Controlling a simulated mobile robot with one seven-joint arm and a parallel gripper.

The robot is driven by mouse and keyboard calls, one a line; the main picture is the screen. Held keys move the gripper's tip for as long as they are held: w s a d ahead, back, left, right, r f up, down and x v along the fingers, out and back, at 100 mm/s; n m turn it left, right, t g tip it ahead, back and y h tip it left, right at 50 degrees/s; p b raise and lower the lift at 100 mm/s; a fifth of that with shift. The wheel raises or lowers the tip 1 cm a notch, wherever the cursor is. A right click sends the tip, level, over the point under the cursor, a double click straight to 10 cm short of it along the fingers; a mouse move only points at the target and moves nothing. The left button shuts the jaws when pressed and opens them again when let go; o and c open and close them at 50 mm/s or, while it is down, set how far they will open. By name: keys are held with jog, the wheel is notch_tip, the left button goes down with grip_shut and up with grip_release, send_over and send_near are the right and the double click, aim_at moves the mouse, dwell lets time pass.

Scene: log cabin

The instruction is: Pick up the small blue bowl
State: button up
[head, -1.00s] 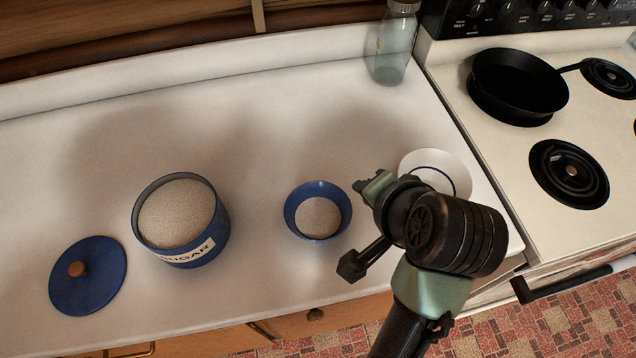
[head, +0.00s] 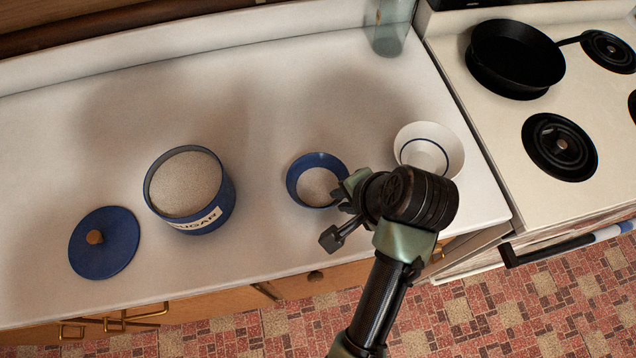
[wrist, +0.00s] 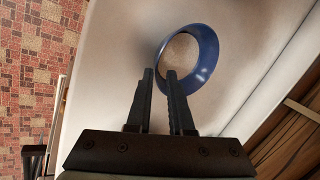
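The small blue bowl (head: 296,185) stands upright on the white counter, with pale grainy contents like sugar inside. My gripper (head: 340,197) is at the bowl's right side in the head view and covers part of that rim. In the wrist view my gripper (wrist: 159,73) has its two fingers apart with a narrow gap. The blue bowl (wrist: 208,52) is just beyond the fingertips, its near rim close to the gap. I cannot tell whether a finger touches the rim.
A blue sugar canister (head: 222,205) stands left of the bowl, with its lid (head: 110,255) beside it. A white bowl with a blue ring (head: 450,150) is right of my gripper. A glass jar (head: 387,35) stands behind. The stove with a black pan (head: 512,60) is at right.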

aim_at(333, 201)
jog(key=x, duration=0.5)
jog(key=shift+s+f, duration=0.1)
jog(key=shift+f, duration=0.1)
grip_shut()
jog(key=shift+r, duration=0.1)
dwell(1.1)
